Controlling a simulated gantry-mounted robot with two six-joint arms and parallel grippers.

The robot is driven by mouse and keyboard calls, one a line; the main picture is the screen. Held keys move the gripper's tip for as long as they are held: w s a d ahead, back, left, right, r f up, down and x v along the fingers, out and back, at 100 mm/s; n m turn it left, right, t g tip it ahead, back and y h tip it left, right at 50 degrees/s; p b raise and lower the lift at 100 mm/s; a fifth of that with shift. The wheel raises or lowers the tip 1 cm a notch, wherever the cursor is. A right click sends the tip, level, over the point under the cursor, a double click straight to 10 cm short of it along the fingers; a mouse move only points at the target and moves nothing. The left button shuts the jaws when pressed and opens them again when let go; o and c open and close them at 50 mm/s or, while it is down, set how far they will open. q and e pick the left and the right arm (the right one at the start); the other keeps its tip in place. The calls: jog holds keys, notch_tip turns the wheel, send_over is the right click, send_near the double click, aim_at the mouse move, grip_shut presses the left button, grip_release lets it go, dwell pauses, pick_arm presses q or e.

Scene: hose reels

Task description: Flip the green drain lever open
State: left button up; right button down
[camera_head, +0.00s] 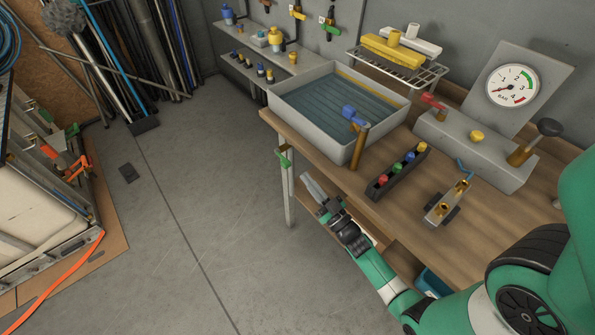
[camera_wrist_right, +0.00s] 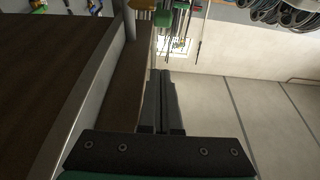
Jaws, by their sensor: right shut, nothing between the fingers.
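In the right wrist view a green piece (camera_wrist_right: 163,18) beside a brass-yellow part at the top edge looks like this lever. My right gripper (camera_head: 309,180) is below and to the right of the lever in the head view, by the bench's front edge, apart from it. Its fingers (camera_wrist_right: 160,75) are shut together and empty. My left gripper is not in view.
The wooden bench (camera_head: 400,228) carries a rack of coloured knobs (camera_head: 398,172), a brass-fitted block (camera_head: 448,203) and a gauge (camera_head: 513,85). A blue-handled tap (camera_head: 354,115) stands at the basin.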

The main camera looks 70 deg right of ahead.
notch_tip(320, 180, up, 3)
jog(key=b, duration=0.2)
send_over(291, 165)
jog(key=s+a, duration=0.1)
jog(key=a, duration=0.1)
jog(key=f+b, duration=0.2)
jog(key=w+f+b, duration=0.1)
jog(key=shift+d+f, duration=0.2)
jog(key=shift+d, duration=0.15)
jog(key=shift+s+f, duration=0.15)
jog(key=shift+f, duration=0.15)
jog(key=shift+r, duration=0.1)
